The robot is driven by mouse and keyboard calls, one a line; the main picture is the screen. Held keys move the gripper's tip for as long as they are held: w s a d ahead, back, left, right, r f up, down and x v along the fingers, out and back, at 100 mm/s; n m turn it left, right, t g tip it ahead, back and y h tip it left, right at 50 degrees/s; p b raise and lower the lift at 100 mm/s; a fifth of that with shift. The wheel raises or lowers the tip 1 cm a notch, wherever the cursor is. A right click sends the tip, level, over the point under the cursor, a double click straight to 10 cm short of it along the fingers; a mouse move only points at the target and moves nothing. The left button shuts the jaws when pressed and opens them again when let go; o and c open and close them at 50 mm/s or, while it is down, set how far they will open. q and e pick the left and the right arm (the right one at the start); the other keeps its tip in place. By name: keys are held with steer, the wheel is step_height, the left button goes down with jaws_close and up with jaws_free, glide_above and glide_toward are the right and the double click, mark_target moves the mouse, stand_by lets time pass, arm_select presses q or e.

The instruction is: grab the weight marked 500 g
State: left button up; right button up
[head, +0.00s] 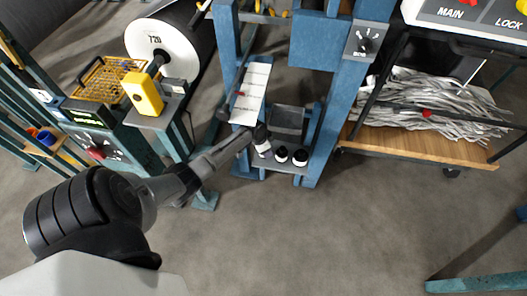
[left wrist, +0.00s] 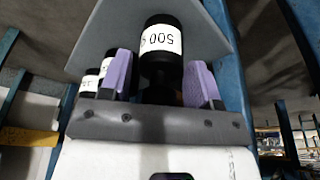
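The weight marked 500 (left wrist: 161,40) is a black cylinder with a white label, upside down in the left wrist view. It stands between the two purple fingers of my left gripper (left wrist: 161,82). The fingers are apart, with a narrow gap showing on the left side; contact on the right is unclear. In the head view my left gripper (head: 254,132) reaches the leftmost weight (head: 264,149) on a small shelf. Two other black-and-white weights (head: 281,155) (head: 300,157) stand to its right. They partly show left of the fingers in the wrist view (left wrist: 90,82). My right gripper is out of view.
The grey shelf (left wrist: 212,38) sits between blue posts (head: 322,140). A white strip panel (head: 250,93) is just behind. A yellow device (head: 143,93) and a large roll (head: 160,45) are at left. A wooden-decked cart (head: 420,147) is at right; the front floor is clear.

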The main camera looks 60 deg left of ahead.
arm_select(q)
steer(key=c, duration=1)
steer(key=shift+r, duration=0.1)
